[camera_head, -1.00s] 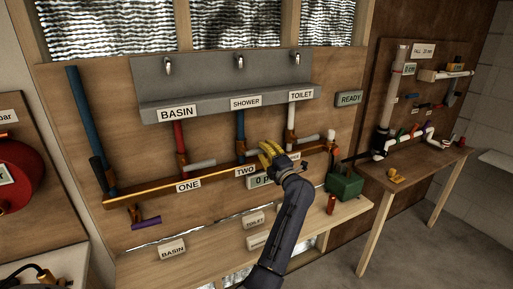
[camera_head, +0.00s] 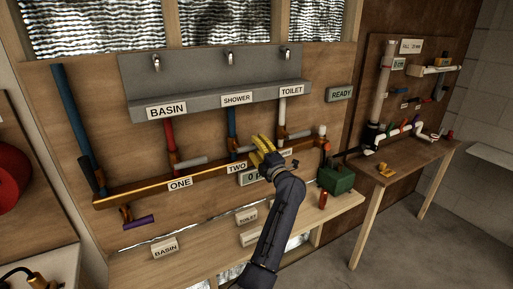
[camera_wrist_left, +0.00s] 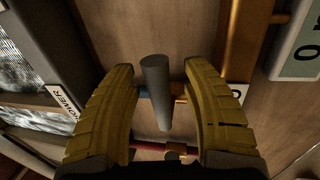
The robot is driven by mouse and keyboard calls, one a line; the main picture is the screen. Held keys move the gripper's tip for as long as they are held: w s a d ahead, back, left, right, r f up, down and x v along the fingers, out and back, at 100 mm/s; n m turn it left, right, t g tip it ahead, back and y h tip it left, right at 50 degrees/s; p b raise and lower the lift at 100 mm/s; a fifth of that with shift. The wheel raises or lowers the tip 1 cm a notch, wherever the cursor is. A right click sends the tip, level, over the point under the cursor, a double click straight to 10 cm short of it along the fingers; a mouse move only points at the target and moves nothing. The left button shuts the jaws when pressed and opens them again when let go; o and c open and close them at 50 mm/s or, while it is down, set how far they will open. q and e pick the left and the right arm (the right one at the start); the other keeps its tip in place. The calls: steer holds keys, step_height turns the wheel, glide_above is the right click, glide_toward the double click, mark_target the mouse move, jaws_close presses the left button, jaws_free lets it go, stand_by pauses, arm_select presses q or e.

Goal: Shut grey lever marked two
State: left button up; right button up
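My left gripper (camera_head: 262,146) is at the pipe board, just right of the TWO label (camera_head: 237,167) and the blue pipe (camera_head: 232,121). In the left wrist view its yellow fingers (camera_wrist_left: 160,70) are open, one on each side of a grey lever (camera_wrist_left: 156,92). A gap shows between the lever and each finger. In the head view the fingers mostly hide this lever. The wrist view also shows part of a label beside the right finger and the SHOWER label (camera_wrist_left: 60,101). My right gripper is not in view.
Other grey levers stand at the red pipe (camera_head: 170,135) marked ONE and at the white pipe (camera_head: 282,115) under TOILET. The copper pipe (camera_head: 135,190) runs along below. A green box (camera_head: 336,180) stands on the bench to the right.

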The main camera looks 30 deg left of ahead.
arm_select(q)
steer(key=v, duration=0.7)
steer(key=shift+d, duration=0.2)
steer(key=shift+s, duration=0.15)
stand_by(0.4)
